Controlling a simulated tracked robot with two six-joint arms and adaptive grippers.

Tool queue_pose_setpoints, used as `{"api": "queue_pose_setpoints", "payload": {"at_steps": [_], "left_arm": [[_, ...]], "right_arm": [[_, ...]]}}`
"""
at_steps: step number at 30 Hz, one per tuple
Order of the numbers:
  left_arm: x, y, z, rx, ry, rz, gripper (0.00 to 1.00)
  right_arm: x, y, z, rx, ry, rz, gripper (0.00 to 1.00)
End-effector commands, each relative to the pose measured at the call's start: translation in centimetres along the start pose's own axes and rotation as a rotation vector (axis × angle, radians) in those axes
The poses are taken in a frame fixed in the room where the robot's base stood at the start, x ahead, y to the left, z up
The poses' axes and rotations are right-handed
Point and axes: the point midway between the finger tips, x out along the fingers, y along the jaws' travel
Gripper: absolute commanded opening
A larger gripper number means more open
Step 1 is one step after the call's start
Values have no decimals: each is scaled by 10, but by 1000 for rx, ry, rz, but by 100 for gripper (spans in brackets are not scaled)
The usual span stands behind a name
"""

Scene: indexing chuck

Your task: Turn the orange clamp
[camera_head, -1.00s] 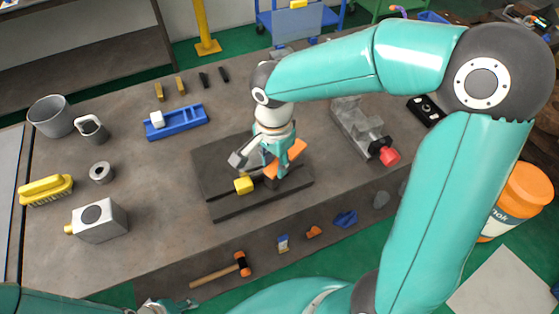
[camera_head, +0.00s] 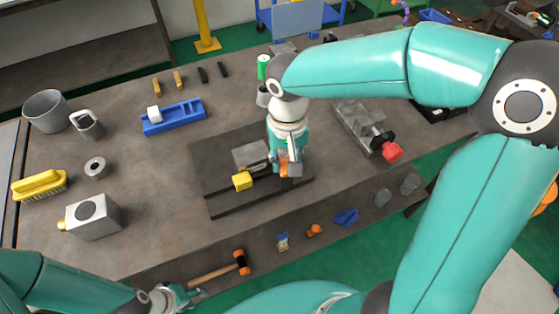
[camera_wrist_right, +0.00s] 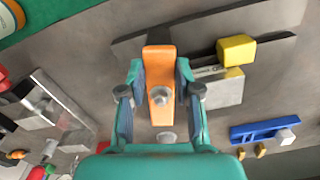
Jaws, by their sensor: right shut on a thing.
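The orange clamp (camera_wrist_right: 158,95) lies between the two fingers of my right gripper (camera_wrist_right: 160,85) in the right wrist view, and the gripper is shut on it. In the head view the right gripper (camera_head: 290,160) points down over the right part of the dark base plate (camera_head: 210,165), and only a bit of the orange clamp shows under it. A grey block (camera_head: 250,154) and a yellow block (camera_head: 242,181) sit on the plate beside the gripper. My left gripper (camera_head: 185,295) is at the bottom left, near the hammer; its finger opening is too small to judge.
A vise with a red knob (camera_head: 392,151) stands right of the plate. A blue tray (camera_head: 172,118), a grey box (camera_head: 92,217) and a yellow brush (camera_head: 40,186) stand at the left. A hammer (camera_head: 220,270) lies on the front lower ledge. Bench between plate and box is clear.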

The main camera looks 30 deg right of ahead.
Motion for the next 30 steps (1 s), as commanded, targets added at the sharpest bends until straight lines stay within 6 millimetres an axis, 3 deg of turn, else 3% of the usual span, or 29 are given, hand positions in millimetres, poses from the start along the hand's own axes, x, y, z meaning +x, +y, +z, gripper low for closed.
{"api": "queue_pose_setpoints", "payload": {"at_steps": [18, 30], "left_arm": [[1, 0, 0, 0, 0, 0, 40], [1, 0, 0, 0, 0, 0, 40]], "right_arm": [[-2, 15, -8, -548, 13, -1, 0], [-2, 18, -11, -711, 14, 0, 0]]}}
